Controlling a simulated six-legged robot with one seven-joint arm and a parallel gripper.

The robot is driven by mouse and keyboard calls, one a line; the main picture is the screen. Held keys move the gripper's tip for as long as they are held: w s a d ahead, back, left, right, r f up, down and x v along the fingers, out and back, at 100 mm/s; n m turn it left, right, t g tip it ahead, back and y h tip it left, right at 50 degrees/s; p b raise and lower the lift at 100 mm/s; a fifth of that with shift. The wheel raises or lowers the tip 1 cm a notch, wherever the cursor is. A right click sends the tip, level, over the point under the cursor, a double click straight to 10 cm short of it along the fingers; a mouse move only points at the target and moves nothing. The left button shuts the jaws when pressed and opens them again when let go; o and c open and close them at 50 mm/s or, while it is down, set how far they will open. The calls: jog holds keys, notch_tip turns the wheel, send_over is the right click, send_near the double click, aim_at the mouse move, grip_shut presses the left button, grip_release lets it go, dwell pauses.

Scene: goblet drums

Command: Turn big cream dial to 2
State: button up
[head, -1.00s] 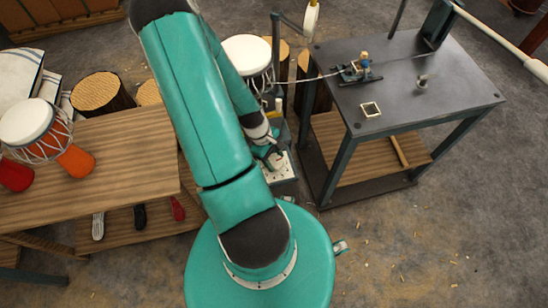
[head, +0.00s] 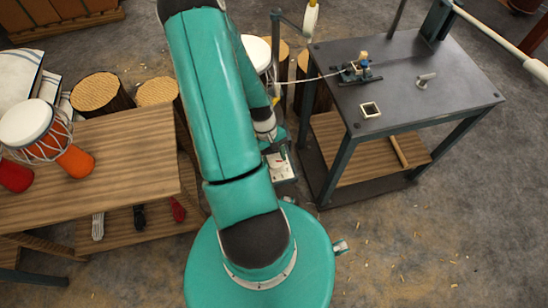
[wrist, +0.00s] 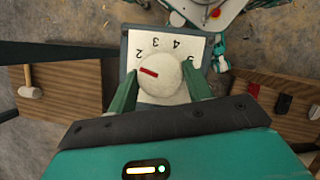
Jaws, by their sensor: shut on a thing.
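The big cream dial (wrist: 167,84) is round, with a red pointer bar on its face, and sits on a pale numbered plate (wrist: 146,45) in a dark frame. The pointer aims left and slightly up in the wrist view, just below the numeral 2; 3, 4 and 5 follow round to the right. My gripper (wrist: 160,73) is shut on the dial, one green finger at each side. In the head view, my gripper (head: 271,145) is low by the dial's box (head: 283,172), and my arm hides much of it; the dial is not clear there.
A dark metal table (head: 450,95) stands to the right, with a small clamp (head: 357,72) and a square frame (head: 370,109) on it. A wooden bench (head: 110,150) with an orange drum (head: 75,160) is at left. Bare floor lies at lower right.

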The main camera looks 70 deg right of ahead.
jog(key=shift+d+m+t+y, duration=0.1)
jog(key=shift+m+t+y, duration=0.3)
jog(key=shift+m, duration=0.8)
jog(key=o, duration=1)
jog(key=shift+r, duration=0.1)
